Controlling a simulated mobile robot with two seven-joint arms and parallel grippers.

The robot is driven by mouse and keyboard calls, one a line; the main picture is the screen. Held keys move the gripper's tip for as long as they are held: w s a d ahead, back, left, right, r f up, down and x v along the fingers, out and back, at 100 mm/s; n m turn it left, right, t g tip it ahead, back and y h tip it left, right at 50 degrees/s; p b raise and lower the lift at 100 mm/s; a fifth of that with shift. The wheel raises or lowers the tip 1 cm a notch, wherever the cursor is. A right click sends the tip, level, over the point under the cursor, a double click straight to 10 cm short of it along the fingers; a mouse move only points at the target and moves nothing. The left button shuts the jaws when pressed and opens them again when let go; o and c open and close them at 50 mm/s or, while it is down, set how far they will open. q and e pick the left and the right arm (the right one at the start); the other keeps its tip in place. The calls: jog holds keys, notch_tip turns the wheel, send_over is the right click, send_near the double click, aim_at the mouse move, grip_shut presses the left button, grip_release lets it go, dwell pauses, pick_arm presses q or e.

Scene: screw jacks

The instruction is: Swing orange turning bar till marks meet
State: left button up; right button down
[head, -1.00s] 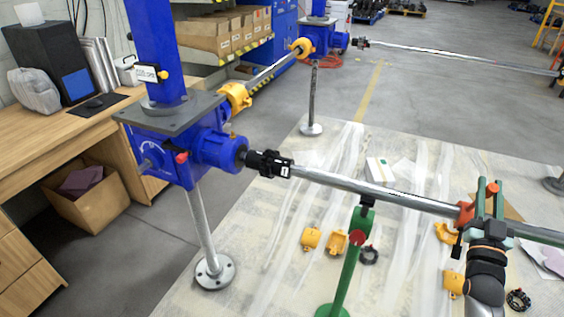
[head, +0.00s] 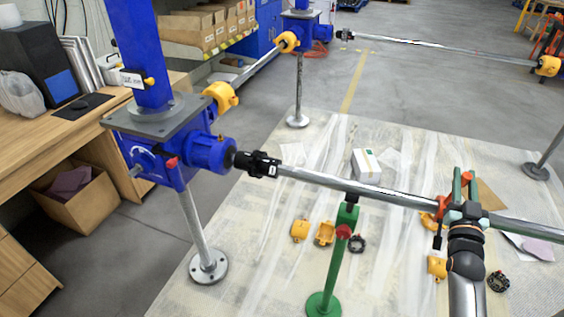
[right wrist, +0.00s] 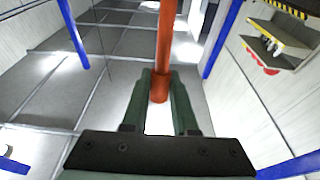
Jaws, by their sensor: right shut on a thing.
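The orange turning bar (right wrist: 163,45) runs between the two dark green fingers of my right gripper (right wrist: 160,88) in the right wrist view. In the head view, my right gripper (head: 465,182) is at the long steel shaft, fingers pointing up, with the bar's orange tip (head: 467,177) between them. An orange-red clamp (head: 442,206) sits around the shaft just left of the gripper. The shaft (head: 320,179) runs left to a black coupling (head: 257,164) on the blue screw jack (head: 170,150). I cannot make out the marks. My left gripper is out of view.
A green stand (head: 335,262) is under the shaft. Yellow cover halves (head: 324,233), black rings (head: 498,281) and a white box (head: 366,165) lie on the sheeted floor. A wooden desk (head: 70,140) is at the left. A second jack (head: 300,28) stands at the back.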

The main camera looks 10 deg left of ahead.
jog(key=shift+w+d+r+g+p, duration=0.15)
jog(key=shift+w+g+p, duration=0.25)
jog(key=shift+p, duration=0.4)
jog(key=shift+w+d+r+g+p, duration=0.15)
jog(key=shift+w+g+p, duration=0.2)
jog(key=shift+p, duration=0.4)
jog(key=shift+w+g+p, duration=0.25)
jog(key=shift+w+p, duration=0.15)
jog(key=shift+p, duration=0.15)
jog(key=shift+w+d+f+g+y+p, duration=0.1)
jog(key=shift+w+d+g+y+p, duration=0.15)
jog(key=shift+w+g, duration=0.35)
jog(key=shift+w+d+g+y+p, duration=0.15)
jog(key=shift+w+g+p, duration=0.25)
jog(key=shift+w, duration=0.25)
jog(key=shift+a, duration=0.1)
jog(key=shift+c, duration=2.4)
grip_release()
